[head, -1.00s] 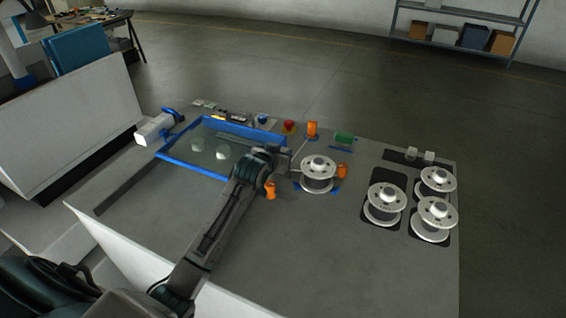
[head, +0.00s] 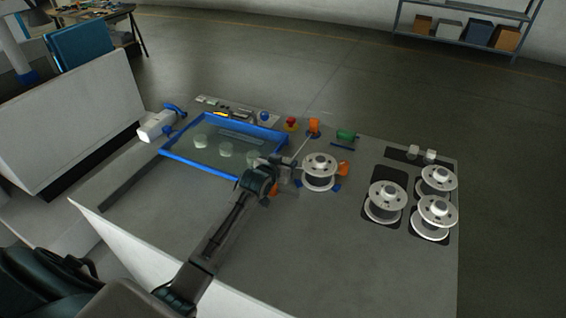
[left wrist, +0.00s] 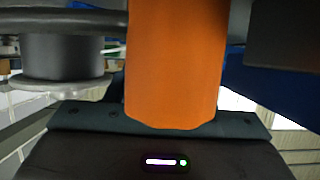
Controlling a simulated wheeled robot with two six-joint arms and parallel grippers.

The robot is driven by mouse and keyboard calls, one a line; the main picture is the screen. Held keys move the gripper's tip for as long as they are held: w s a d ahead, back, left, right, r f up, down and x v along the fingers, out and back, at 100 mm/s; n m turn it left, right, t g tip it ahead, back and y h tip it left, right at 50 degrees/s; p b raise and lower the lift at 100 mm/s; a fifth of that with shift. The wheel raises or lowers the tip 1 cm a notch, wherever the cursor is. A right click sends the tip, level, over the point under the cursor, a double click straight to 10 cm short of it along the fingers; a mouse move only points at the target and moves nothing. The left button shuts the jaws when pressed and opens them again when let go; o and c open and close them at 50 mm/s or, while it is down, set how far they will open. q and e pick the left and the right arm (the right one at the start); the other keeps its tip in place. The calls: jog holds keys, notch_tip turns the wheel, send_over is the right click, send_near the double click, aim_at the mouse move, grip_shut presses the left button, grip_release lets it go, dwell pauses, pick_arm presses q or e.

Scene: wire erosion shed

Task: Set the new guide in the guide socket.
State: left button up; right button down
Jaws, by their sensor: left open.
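My left gripper (head: 287,163) is open beside the front right corner of the blue-framed tank (head: 180,159), left of a silver wire spool (head: 319,160). An orange part (head: 274,189) shows just in front of the wrist, partly hidden by it. In the left wrist view an orange cylinder (left wrist: 175,60) stands very close before the gripper's dark body; I cannot tell whether it lies between the fingers. Two small pale blocks, one at the left (head: 413,149) and one at the right (head: 431,154), sit on a dark strip; I cannot tell whether either is the new guide. I cannot make out the guide socket. My right gripper is not in view.
Orange parts stand behind (head: 314,127) and right of the spool (head: 344,168). A red button (head: 291,123) and a green part (head: 346,134) are at the back. Three spools, one of them in front (head: 384,202), stand at the right. The table's front middle (head: 310,245) is clear.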

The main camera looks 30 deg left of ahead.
pick_arm(q)
jog(key=shift+s+r, duration=0.25)
jog(key=shift+s, duration=0.2)
jog(key=b+v, duration=0.2)
jog(key=v, duration=0.9)
jog(key=shift+b, duration=0.4)
